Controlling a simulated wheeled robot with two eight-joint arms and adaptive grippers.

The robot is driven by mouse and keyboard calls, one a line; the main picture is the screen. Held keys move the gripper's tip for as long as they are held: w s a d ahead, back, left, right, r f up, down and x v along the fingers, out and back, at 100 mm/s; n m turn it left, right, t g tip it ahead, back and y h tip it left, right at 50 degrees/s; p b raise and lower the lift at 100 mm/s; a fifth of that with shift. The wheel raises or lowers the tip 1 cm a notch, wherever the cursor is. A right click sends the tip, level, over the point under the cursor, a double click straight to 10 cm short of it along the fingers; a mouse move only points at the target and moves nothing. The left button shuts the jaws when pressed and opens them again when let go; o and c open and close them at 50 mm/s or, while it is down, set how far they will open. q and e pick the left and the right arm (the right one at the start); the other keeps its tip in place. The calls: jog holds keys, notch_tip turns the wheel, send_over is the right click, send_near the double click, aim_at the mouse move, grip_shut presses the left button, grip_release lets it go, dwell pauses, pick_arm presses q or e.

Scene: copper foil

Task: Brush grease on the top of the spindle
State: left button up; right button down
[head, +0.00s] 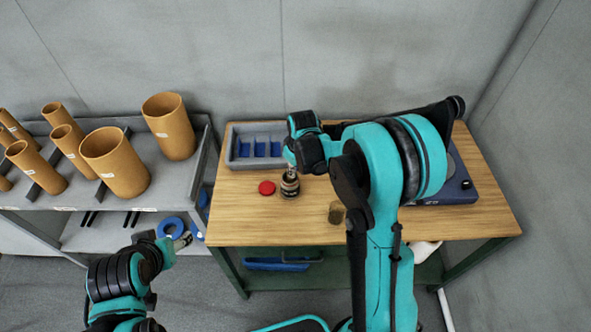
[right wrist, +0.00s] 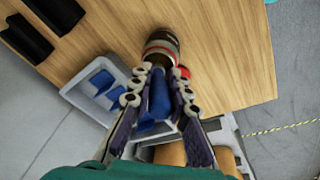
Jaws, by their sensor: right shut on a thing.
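A small dark jar with a light band (head: 290,188) stands on the wooden table. My right gripper (head: 291,168) is right above it, pointing down, shut on what looks like the brush, which is mostly hidden. In the right wrist view the fingertips (right wrist: 160,72) are at the jar (right wrist: 161,47). I cannot tell whether the brush is inside the jar. A red lid (head: 266,188) lies left of the jar. I cannot make out the spindle; my right arm hides part of the dark blue machine (head: 458,188) at the right. My left gripper (head: 183,241) is low, left of the table.
A grey tray with blue compartments (head: 232,150) is at the table's back left. A small brown cylinder (head: 336,212) stands near the front edge. A grey shelf (head: 185,190) at the left holds several brown tubes (head: 168,125). The table's front left (head: 240,225) is clear.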

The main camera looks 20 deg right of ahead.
jog(key=shift+w+p+v, duration=0.2)
jog(key=shift+p+v, duration=0.3)
jog(key=shift+v, duration=0.4)
jog(key=shift+w+p+v, duration=0.2)
jog(key=shift+p+v, duration=0.35)
jog(key=shift+v, duration=0.4)
jog(key=shift+w+p+v, duration=0.15)
jog(key=shift+p+v, duration=0.35)
jog(key=shift+v, duration=0.4)
pick_arm(q)
notch_tip(320, 180, up, 4)
jog(key=shift+f, duration=0.25)
